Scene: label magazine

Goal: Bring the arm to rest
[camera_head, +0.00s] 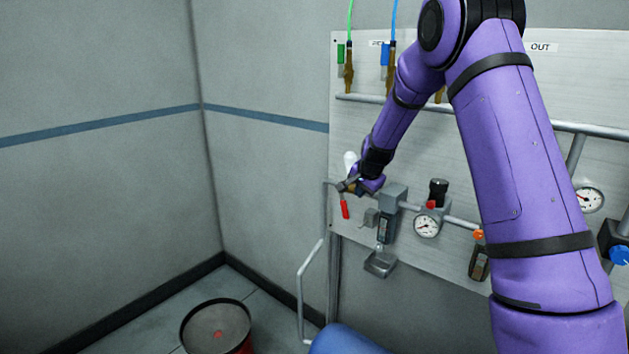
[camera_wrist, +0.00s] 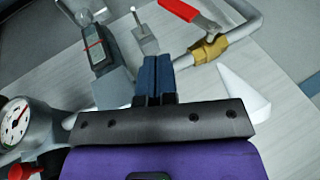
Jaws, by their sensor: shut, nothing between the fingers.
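My purple arm reaches from the right across the wall panel in the head view, and my gripper (camera_head: 347,186) is at the panel's left part, close to a red valve handle (camera_head: 345,209). In the wrist view my gripper (camera_wrist: 160,62) has its dark blue fingers together, with nothing between them. A brass valve (camera_wrist: 209,49) with a red handle (camera_wrist: 188,11) lies just beyond the fingertips, to the right. The fingers appear apart from it, but the exact gap cannot be told.
The panel (camera_head: 420,70) carries pipes, hoses, a pressure gauge (camera_head: 427,225), a second gauge (camera_head: 590,199) and a grey filter unit (camera_head: 387,215). A bent grey pipe (camera_head: 303,290) hangs at lower left. A red drum (camera_head: 217,328) stands on the floor. The left side is open.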

